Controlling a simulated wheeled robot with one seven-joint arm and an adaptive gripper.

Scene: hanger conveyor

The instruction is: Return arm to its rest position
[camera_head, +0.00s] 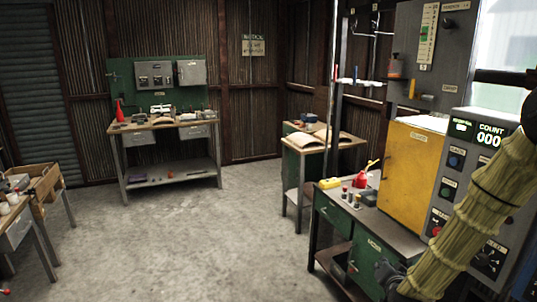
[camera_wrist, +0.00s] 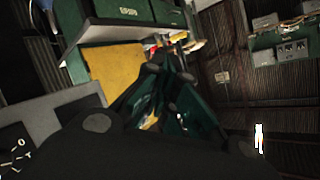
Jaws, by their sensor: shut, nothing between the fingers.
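My arm, in a yellow ribbed sleeve, comes down from the right edge of the head view.
The green workbench (camera_head: 345,222) carries a yellow box (camera_head: 411,170) and a control panel with a counter reading 000 (camera_head: 489,134). A bench with a green back panel (camera_head: 128,78) stands at the far wall. A wooden crate (camera_head: 47,182) is at left. The middle floor is clear.

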